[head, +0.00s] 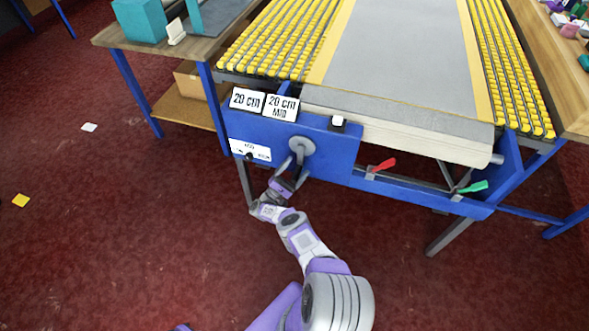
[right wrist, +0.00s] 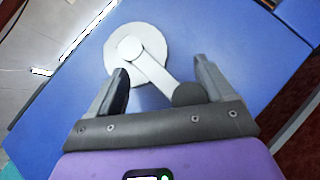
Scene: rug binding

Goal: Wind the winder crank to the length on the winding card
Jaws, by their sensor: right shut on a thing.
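The winder crank (head: 302,147) is a grey disc with an arm, on the blue front panel of the machine. In the right wrist view the crank's pale arm (right wrist: 156,78) slants down and right from the hub to a dark handle (right wrist: 190,95). My right gripper (head: 285,184) is shut on that handle; its two fingers (right wrist: 162,76) also show in the right wrist view. Two white cards stand above the crank: one reads "20 cm" (head: 247,100), the other "20 cm" with a smaller line (head: 282,107). My left gripper is out of view.
A white label plate (head: 250,150) with small print sits left of the crank. A red lever (head: 383,165) and a green lever (head: 473,187) are on the lower rail. A grey mat (head: 395,50) lies between yellow rollers. A wooden side table (head: 120,40) stands left. The red floor is mostly clear.

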